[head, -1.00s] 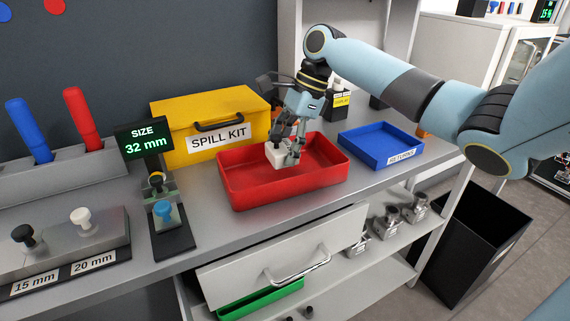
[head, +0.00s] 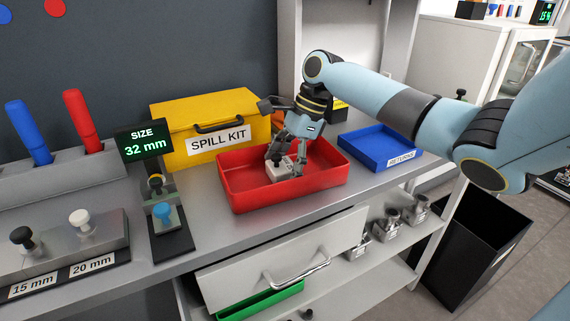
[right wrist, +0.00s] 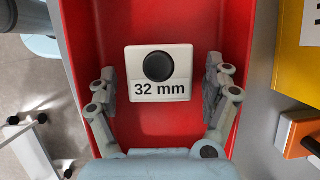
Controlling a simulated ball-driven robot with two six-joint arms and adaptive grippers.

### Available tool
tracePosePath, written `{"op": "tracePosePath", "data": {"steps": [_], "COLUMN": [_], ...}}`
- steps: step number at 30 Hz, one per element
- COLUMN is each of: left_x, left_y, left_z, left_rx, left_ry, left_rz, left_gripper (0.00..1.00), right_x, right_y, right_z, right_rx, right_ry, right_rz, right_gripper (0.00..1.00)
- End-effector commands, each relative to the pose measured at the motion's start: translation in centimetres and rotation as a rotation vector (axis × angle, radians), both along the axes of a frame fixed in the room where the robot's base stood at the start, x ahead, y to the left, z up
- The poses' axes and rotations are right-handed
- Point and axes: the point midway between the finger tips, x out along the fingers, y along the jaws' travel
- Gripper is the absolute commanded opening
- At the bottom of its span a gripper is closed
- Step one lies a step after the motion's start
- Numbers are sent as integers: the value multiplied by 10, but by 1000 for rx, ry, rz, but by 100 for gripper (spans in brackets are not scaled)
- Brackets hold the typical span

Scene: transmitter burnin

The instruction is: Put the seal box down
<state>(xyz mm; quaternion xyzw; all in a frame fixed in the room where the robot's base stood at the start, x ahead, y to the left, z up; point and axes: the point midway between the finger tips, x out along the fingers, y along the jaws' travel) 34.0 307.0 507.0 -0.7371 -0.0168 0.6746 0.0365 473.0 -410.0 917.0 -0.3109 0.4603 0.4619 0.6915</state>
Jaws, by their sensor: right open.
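The seal box (right wrist: 158,88) is a small white box with a black knob and the label "32 mm". In the right wrist view it sits over the red floor of the red tray, and in the head view the seal box (head: 281,168) is inside the red tray (head: 245,200). My right gripper (head: 284,163) reaches down into the tray around the box. In the right wrist view my right gripper (right wrist: 160,85) is open, with a gap between each finger and the box. My left gripper is not in view.
A yellow spill kit box (head: 180,137) stands behind the red tray. A blue returns tray (head: 372,153) is to the right. A size display reading 32 mm (head: 143,140) stands to the left. A drawer (head: 230,270) is open below the counter.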

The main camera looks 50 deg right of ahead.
Motion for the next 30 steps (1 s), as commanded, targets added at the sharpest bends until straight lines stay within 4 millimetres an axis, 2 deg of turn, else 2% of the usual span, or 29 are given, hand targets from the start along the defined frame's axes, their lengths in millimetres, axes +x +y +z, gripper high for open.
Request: {"op": "tracePosePath", "data": {"steps": [4, 7, 15, 21, 25, 30], "left_x": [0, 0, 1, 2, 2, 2], "left_y": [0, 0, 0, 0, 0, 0], "left_z": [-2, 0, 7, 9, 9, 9], "left_rx": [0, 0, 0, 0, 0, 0], "left_ry": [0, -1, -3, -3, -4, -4], "left_rz": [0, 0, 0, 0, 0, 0], "left_gripper": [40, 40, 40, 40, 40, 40], "right_x": [0, -1, -10, -16, -17, -18], "right_y": [0, -5, -26, -38, -42, -43], "right_z": [2, 13, 68, 101, 111, 114], "right_rx": [-1, -4, -5, -3, -1, 0], "right_ry": [-1, -2, -3, -1, 0, 0], "right_rz": [1, 0, 0, 0, 0, 0], "right_gripper": [84, 84, 84, 84, 84, 84]}}
